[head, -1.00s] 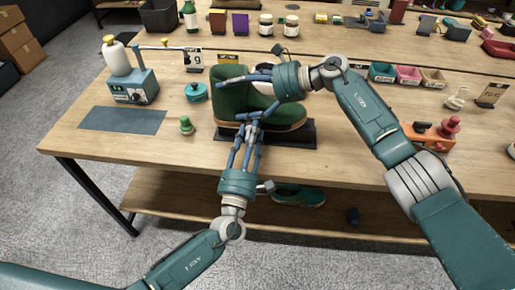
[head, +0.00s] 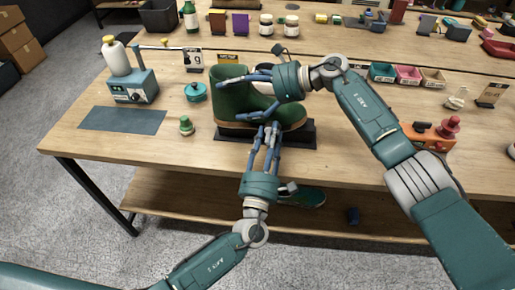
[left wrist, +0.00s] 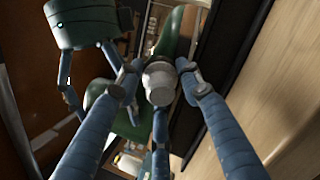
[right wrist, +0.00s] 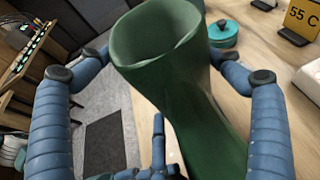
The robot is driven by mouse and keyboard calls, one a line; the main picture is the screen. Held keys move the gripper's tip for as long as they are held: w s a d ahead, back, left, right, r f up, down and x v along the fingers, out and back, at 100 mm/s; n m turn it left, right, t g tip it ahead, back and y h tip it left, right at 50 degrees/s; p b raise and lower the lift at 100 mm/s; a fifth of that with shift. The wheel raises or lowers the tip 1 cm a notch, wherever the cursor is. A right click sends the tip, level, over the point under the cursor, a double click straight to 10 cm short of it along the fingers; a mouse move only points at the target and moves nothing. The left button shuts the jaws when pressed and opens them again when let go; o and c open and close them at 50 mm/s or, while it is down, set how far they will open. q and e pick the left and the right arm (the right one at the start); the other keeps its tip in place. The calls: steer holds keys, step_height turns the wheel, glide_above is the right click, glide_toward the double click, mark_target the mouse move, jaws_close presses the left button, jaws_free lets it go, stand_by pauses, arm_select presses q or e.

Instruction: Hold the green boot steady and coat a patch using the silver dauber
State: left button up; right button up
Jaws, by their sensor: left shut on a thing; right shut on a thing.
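The green boot (head: 232,95) stands upright on a dark board (head: 309,134), toe to the right. My right gripper (head: 247,98) has its fingers around the boot's shaft; in the right wrist view (right wrist: 165,85) the fingers lie on either side of the shaft. My left gripper (head: 269,130) is at the near side of the boot's front part. In the left wrist view it is shut on the silver dauber (left wrist: 160,82), whose rounded metal end shows between the fingertips, with green boot (left wrist: 125,118) behind. Whether the dauber touches the boot, I cannot tell. No coated patch is visible.
A teal machine with a white bottle (head: 130,85), a teal round pot (head: 196,92), a green-topped small piece (head: 186,125) and a blue-grey mat (head: 123,121) lie left. An orange tool (head: 430,134) and small bins (head: 407,75) are right. Another shoe (head: 302,197) is on the lower shelf.

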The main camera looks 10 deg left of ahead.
arm_select(q)
steer(key=shift+d, duration=0.2)
steer(key=shift+a, duration=1.75)
steer(key=shift+s+a, duration=0.15)
steer(key=shift+a, duration=1.35)
steer(key=shift+a, duration=0.1)
steer(key=shift+s+a, duration=0.1)
steer(key=shift+a, duration=1.45)
